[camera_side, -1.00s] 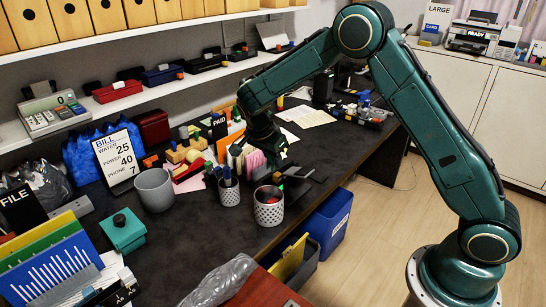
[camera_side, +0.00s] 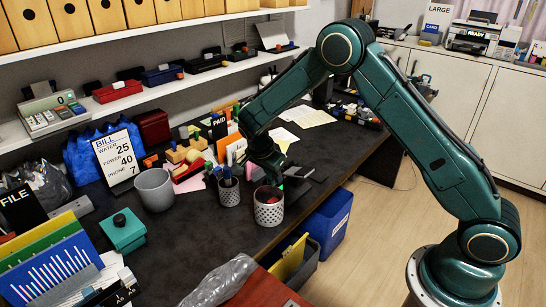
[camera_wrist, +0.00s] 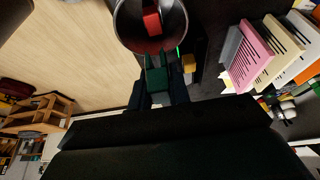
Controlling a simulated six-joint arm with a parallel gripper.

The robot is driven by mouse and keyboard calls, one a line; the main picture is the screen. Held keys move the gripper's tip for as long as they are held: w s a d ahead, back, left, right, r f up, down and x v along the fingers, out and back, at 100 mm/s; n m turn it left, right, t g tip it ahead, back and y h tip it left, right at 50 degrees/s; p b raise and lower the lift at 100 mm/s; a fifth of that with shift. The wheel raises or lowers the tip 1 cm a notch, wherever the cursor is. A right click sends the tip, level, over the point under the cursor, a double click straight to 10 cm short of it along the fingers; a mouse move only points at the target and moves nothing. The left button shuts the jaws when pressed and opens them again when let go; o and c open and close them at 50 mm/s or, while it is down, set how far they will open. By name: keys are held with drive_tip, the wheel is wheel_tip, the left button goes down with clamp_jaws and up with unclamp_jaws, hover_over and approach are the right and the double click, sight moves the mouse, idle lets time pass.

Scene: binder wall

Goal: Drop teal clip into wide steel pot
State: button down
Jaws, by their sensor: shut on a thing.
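The wide steel pot (camera_side: 268,211) is a perforated metal cup near the desk's front edge. In the wrist view its rim and inside (camera_wrist: 128,30) show at the top, with a red object (camera_wrist: 152,21) in it. My gripper (camera_side: 275,180) is just above and behind the pot's rim in the side view. In the wrist view, my gripper (camera_wrist: 158,92) is shut on the teal clip (camera_wrist: 156,76), which points towards the near rim. The clip appears outside the pot's opening there; its height above the rim is hard to tell. The side view mostly hides it.
A narrower perforated cup (camera_side: 229,193) with pens stands left of the pot. Pink and white file dividers (camera_wrist: 260,50) stand close by. A blue bin (camera_side: 329,222) is below the desk edge.

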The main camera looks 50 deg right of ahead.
drive_tip(key=shift+f, duration=0.2)
drive_tip(key=c, duration=1.2)
unclamp_jaws()
drive_tip(key=shift+c, duration=0.2)
drive_tip(key=shift+r, duration=0.2)
drive_tip(key=v, duration=1.3)
drive_tip(key=shift+a+r, duration=0.2)
